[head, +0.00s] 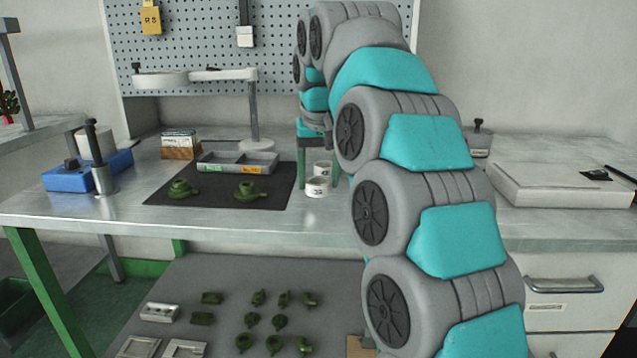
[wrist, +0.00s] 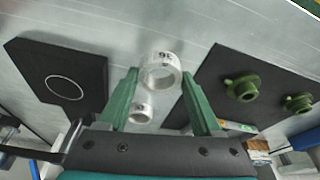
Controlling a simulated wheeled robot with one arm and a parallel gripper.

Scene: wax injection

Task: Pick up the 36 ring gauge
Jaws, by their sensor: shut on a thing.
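The 36 ring gauge (wrist: 161,73) is a short white ring with a dark "36" on its side. In the wrist view it sits between the two green fingertips of my gripper (wrist: 160,80), which is shut on it. In the head view the ring (head: 317,187) shows by the table's front part, below my gripper (head: 319,172). I cannot tell whether it touches the table. A second, similar white ring (wrist: 141,112) stands behind it, apart from it; it also shows in the head view (head: 322,168). Its number is too small to read.
A black mat (head: 215,200) left of the rings carries two green parts (head: 184,188) and a grey divided tray (head: 237,162). A lamp stand (head: 254,115) rises behind. A black pad with a white circle (wrist: 66,85) lies on the other side. A white flat box (head: 560,184) is right.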

